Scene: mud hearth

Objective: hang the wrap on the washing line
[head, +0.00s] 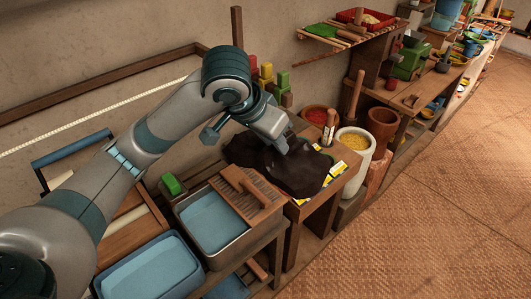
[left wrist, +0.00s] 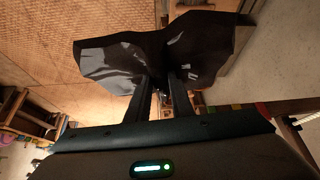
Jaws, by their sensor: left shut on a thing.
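The wrap (head: 298,172) is a dark, almost black cloth, bunched over the small wooden table. My left gripper (head: 283,146) is above it, pointing down, and shut on it. In the left wrist view the wrap (left wrist: 120,60) spreads to both sides of the fingertips (left wrist: 163,88), pinched between them. I cannot tell whether its lower part still touches the table. The washing line (head: 95,117) is a pale rope running along the wall at the left, behind my left arm. My right gripper is not in view.
Water basins (head: 212,218) and a washboard (head: 240,193) stand in front of the wrap. A wooden table (head: 318,210) with yellow cards lies under it. A white mortar (head: 355,155) and a red-filled bowl (head: 318,117) stand to the right. The woven floor mat (head: 430,220) is clear.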

